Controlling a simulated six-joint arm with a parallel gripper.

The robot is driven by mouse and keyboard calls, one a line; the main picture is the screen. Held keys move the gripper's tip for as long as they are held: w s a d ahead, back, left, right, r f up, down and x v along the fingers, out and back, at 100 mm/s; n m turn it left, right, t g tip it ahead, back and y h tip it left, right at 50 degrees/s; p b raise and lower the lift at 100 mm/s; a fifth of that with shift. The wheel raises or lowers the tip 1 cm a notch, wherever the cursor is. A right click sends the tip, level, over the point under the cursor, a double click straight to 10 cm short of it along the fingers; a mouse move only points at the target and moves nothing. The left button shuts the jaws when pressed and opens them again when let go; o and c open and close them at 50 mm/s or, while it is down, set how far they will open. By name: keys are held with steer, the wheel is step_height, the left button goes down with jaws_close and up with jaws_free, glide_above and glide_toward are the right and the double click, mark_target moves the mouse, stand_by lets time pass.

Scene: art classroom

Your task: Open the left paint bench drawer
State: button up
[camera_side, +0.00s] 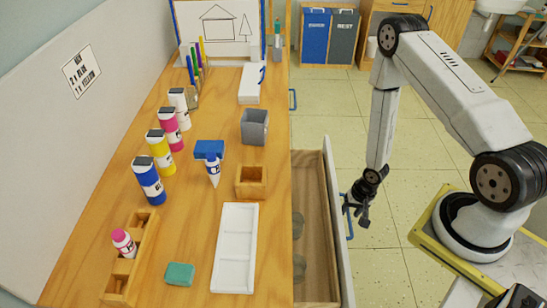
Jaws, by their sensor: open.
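The paint bench (100,215) runs along the left of the side view. Its near drawer (327,180) is pulled out well to the right, with its wooden inside showing and a blue handle (349,226) on its pale front. A couple of round grey things (298,226) lie inside it. The far drawer, marked by its blue handle (293,99), looks closed. My gripper (357,212) is open, pointing down beside the near drawer's front, right at the blue handle. I cannot tell whether its fingers touch the handle or stand around it.
On the bench are several paint bottles (148,182), a wooden rack (117,284), a teal sponge (179,274), a white tray (235,248), a wooden box (250,182) and a grey cup (255,126). Blue and grey bins (314,38) stand behind.

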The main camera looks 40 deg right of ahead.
jaws_close()
stand_by(1.4)
